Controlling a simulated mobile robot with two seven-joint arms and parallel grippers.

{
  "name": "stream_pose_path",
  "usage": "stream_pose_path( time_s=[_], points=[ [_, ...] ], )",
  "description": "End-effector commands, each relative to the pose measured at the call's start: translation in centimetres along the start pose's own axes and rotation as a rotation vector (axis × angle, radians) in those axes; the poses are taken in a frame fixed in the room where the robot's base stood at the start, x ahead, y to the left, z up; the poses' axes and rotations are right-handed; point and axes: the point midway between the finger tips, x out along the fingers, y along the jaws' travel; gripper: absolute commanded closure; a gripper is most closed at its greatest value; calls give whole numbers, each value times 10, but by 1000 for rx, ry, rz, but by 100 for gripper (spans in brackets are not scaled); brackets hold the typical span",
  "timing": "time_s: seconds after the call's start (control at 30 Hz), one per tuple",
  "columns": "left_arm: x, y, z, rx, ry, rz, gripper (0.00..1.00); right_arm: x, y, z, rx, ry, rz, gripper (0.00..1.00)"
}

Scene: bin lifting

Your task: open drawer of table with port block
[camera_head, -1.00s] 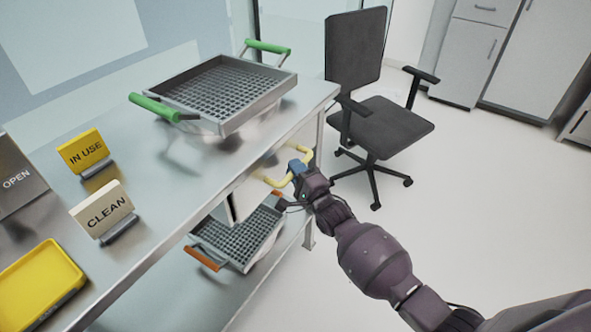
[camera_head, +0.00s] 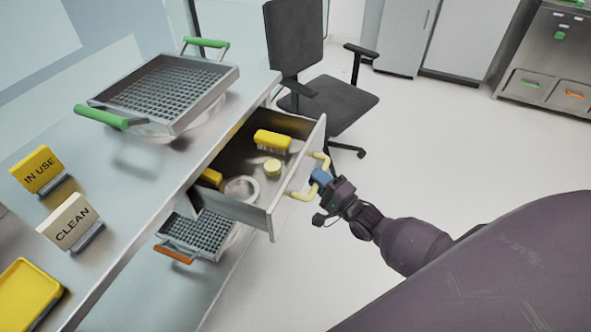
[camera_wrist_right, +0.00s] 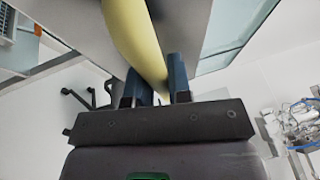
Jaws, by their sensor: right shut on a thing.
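The table (camera_head: 132,215) is a long metal table on the left in the head view. Its drawer (camera_head: 262,212) stands open under the tabletop. Inside lie a yellow block-like item (camera_head: 272,140), a small round yellow item (camera_head: 272,167), a clear ring-shaped item (camera_head: 240,188) and another yellow piece (camera_head: 211,177) partly hidden by the tabletop. I cannot tell which is the port block. My right gripper (camera_head: 320,178) is shut on the yellow drawer handle (camera_head: 302,194). In the right wrist view the handle (camera_wrist_right: 136,38) runs between the blue fingers (camera_wrist_right: 160,85). My left gripper is not in view.
A metal basket with green handles (camera_head: 168,92) stands on the tabletop, and one with an orange handle (camera_head: 198,234) is below. "IN USE" (camera_head: 36,169) and "CLEAN" (camera_head: 69,221) signs and a yellow tray (camera_head: 24,293) are left. A chair (camera_head: 330,100) stands behind the drawer.

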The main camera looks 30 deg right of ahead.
Motion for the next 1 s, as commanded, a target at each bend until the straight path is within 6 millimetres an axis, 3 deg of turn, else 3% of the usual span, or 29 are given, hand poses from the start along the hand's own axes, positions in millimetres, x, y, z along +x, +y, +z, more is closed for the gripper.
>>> stream_pose_path(
  time_s=[0.1, 0.3, 0.8, 0.83, 1.0],
  points=[
    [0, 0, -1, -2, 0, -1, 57, -19, -4, -7, -1, -1, 2, 100],
    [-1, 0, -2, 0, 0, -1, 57, -36, -8, -15, 0, -1, 1, 100],
    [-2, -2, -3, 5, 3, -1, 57, -43, -8, -17, 1, -1, 1, 100],
    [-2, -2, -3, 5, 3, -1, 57, -43, -8, -17, 1, -1, 1, 80],
    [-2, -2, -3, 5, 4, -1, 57, -43, -8, -17, 1, 0, 1, 56]
  ],
)
